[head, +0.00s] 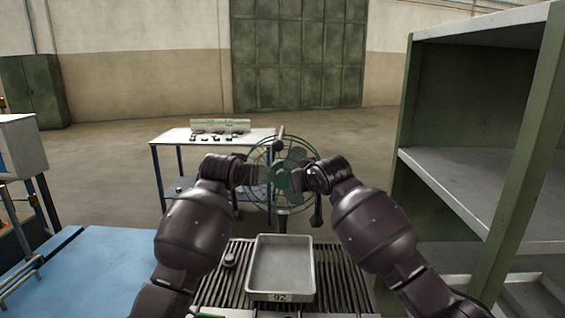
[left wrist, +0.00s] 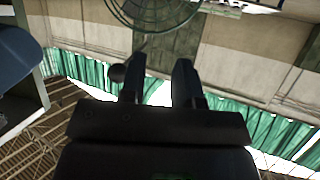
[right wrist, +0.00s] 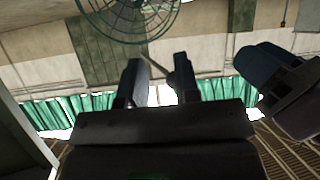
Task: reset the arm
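My left arm (head: 190,225) and right arm (head: 375,225) are both raised in the head view, bent inward so the wrists come near each other in front of the fan. My left gripper (left wrist: 158,82) shows two fingers apart with nothing between them in the left wrist view. My right gripper (right wrist: 160,82) also shows two separated, empty fingers in the right wrist view. In the head view the fingers are hard to make out against the fan.
A grey tray marked 92 (head: 280,296) sits on a slatted rack (head: 225,285) below the arms. A green fan (head: 290,160) stands ahead. A table (head: 180,140) is behind left, a blue surface (head: 100,270) at left, and shelving (head: 470,185) close at right.

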